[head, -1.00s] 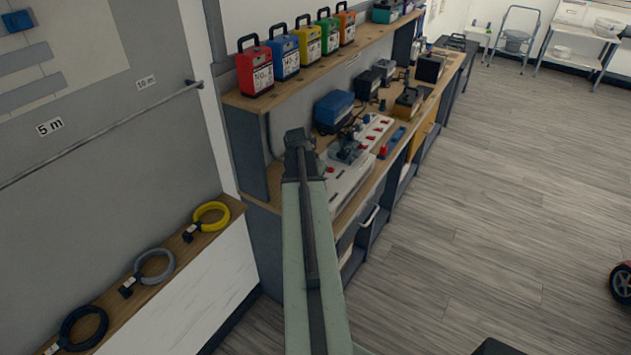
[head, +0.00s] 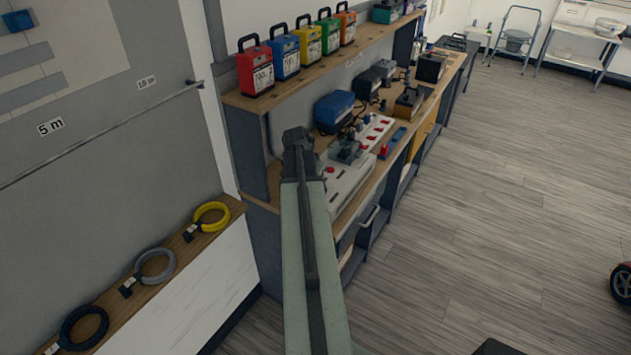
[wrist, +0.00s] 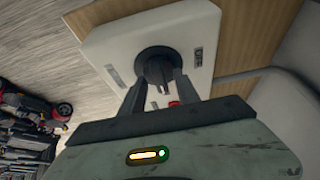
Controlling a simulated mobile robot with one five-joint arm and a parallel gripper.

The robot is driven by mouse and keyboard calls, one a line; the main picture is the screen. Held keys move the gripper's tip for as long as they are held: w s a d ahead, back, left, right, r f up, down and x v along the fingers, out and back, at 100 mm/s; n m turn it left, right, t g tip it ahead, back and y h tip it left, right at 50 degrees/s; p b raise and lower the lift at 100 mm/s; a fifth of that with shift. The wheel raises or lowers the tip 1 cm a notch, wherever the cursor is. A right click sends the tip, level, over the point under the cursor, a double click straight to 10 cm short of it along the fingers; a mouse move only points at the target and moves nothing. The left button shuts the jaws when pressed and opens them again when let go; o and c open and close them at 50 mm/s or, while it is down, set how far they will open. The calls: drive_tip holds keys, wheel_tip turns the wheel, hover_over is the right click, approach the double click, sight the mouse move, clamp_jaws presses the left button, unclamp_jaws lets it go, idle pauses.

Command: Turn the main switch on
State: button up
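The main switch (wrist: 158,66) is a dark round knob with a raised grip bar on a white box (wrist: 110,48) in the wrist view. In the head view the white box (head: 349,188) lies on the workbench beyond my arm, and the knob is not clear there.
A red button (wrist: 173,103) shows between my fingers. In the head view a white strip with red switches (head: 375,130) and a blue box (head: 334,107) stand behind. Coloured battery cases (head: 255,70) line the shelf (head: 300,78) above.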

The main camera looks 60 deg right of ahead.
drive_tip(key=shift+r, duration=0.1)
drive_tip(key=p+v, duration=0.7)
drive_tip(key=shift+r, duration=0.3)
drive_tip(key=shift+a, duration=0.15)
